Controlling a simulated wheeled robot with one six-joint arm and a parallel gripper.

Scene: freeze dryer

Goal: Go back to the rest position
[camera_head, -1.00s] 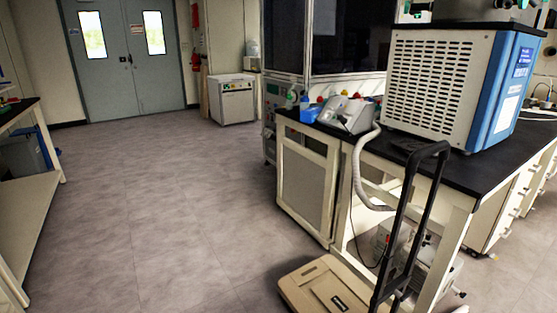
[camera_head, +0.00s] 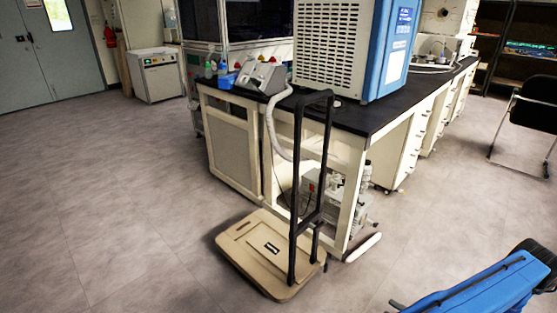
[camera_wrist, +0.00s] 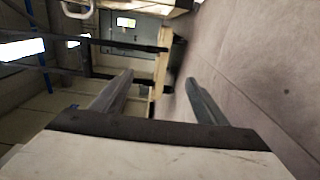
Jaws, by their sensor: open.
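My gripper (camera_wrist: 159,80) shows only in the wrist view. Its two grey fingers are apart with nothing between them. The wrist picture is tilted, with the floor on its right side. A black-framed, tan-based trolley seems to lie beyond the fingers, but I cannot tell the distance. A blue and white machine with a vented side (camera_head: 335,45) stands on the black-topped bench (camera_head: 375,118) in the head view. A grey device (camera_head: 262,77) with a pale hose sits at the bench's left end. My gripper is not visible in the head view.
The trolley (camera_head: 270,258) stands on the floor against the bench's near corner, its black handle upright. A black chair (camera_head: 535,105) is at the right. A white cabinet (camera_head: 157,75) stands at the back left. Open floor lies left of the bench and to its right.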

